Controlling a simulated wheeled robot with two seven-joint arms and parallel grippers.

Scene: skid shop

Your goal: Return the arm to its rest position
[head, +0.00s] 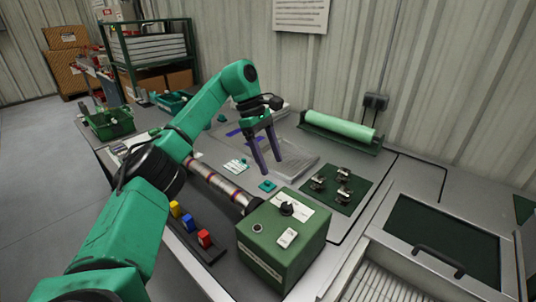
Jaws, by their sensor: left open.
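My left arm reaches in from the lower left over the bench. Its gripper (269,168) has two dark purple fingers pointing down, apart, with nothing between them. The fingertips are over the bench beside a clear flat sheet (290,155) and near a small teal piece (267,185). I cannot tell whether they touch anything. My right gripper is not in view.
A green box (278,255) with a knob stands in front. A metal tube (220,184) lies partly behind my arm. Small metal parts sit on a dark green mat (347,198). A green roll (340,129) lies at the back. Green bins (110,124) stand left.

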